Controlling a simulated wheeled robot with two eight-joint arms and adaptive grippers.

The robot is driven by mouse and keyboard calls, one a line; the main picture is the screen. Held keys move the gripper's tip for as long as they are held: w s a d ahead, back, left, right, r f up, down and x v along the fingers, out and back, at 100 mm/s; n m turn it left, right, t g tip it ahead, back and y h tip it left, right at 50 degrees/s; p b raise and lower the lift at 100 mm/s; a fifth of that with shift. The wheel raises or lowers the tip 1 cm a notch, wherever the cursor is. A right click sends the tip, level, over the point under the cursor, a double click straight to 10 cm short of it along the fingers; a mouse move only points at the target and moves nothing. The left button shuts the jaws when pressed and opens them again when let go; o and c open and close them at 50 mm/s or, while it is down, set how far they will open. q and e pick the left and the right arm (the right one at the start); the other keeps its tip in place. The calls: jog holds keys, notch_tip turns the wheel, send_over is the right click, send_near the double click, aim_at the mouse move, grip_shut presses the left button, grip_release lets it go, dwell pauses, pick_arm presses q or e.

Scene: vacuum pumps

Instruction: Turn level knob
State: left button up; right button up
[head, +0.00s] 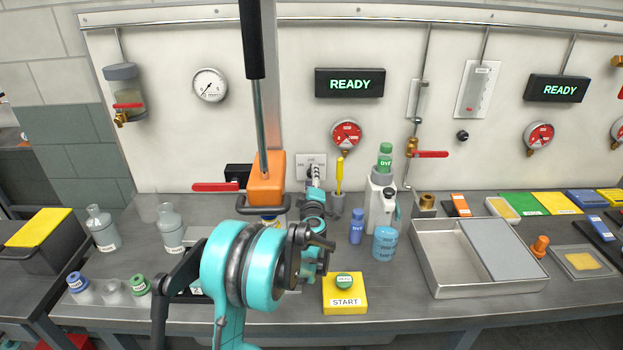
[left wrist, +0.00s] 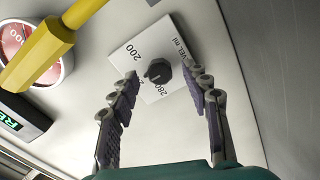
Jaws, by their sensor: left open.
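The level knob (left wrist: 158,71) is a small dark round knob with a pointer. It sits on a white plate (left wrist: 135,50) marked "LEVEL ml", with 200 and 280 readable. In the head view the plate (head: 304,159) is on the back wall, and my gripper partly covers the knob. My left gripper (head: 315,190) reaches towards the plate. In the left wrist view the left gripper (left wrist: 162,82) is open, with one fingertip on each side of the knob and visible gaps between. The fingers hold nothing. My right gripper is not in view.
A yellow-handled tool (head: 340,175) stands close right of the gripper. An orange block (head: 266,180) with a tall black-handled lever and a red-handled valve (head: 215,187) are close on the left.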

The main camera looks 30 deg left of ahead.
pick_arm(q)
jog(key=shift+s+d, duration=0.15)
jog(key=shift+s, duration=0.1)
jog(key=v, duration=0.6)
dwell(0.5)
dwell(0.3)
